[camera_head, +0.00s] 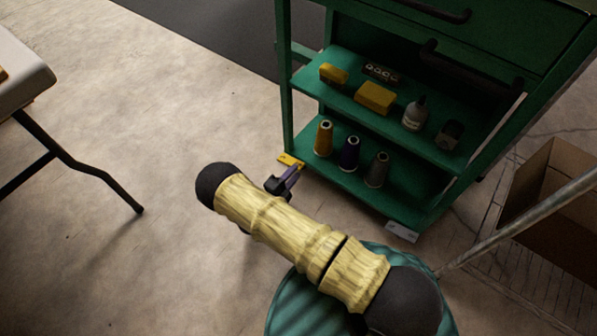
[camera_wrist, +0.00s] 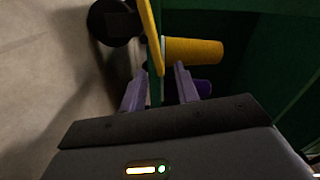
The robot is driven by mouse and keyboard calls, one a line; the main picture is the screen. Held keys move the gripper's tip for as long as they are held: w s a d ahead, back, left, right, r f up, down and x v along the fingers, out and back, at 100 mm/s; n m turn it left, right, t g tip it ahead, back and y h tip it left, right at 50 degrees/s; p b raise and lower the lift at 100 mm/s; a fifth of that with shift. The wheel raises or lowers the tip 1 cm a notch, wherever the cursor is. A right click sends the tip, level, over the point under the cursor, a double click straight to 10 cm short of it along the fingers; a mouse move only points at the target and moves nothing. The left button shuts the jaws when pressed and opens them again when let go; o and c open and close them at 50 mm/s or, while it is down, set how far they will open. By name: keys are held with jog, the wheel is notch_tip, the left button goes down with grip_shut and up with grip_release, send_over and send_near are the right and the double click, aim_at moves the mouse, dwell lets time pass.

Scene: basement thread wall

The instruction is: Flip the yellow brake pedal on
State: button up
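The yellow brake pedal (camera_head: 287,159) sticks out at floor level by the front left leg of the green cart (camera_head: 285,95). In the wrist view the pedal (camera_wrist: 151,38) is a thin yellow strip beside a black caster wheel (camera_wrist: 113,20). My gripper (camera_wrist: 160,69) is open, with its two purple fingers apart. The pedal's near end lies between the fingertips in the picture; I cannot tell whether they touch it. In the head view my gripper (camera_head: 292,176) is just in front of the pedal, and my arm hides part of it.
Cones of thread, including a yellow one (camera_head: 323,138), stand on the cart's lower shelf, close to the fingers in the wrist view (camera_wrist: 194,50). A cardboard box (camera_head: 555,205) is at right, a table leg (camera_head: 95,175) at left. Floor left of the cart is clear.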

aim_at(305, 163)
jog(key=b+x, duration=0.1)
jog(key=x, duration=0.2)
jog(key=shift+w+d, duration=0.1)
grip_shut()
jog(key=shift+d+f+m+p, duration=0.1)
jog(key=shift+f+m+p, duration=0.2)
jog(key=shift+m+p, duration=0.7)
jog(key=shift+f+m+p, duration=0.15)
jog(key=shift+f+m, duration=0.2)
jog(key=shift+m, duration=0.5)
jog(key=shift+f+m+p, duration=0.15)
jog(key=shift+f+m, duration=0.2)
jog(key=shift+m, duration=0.5)
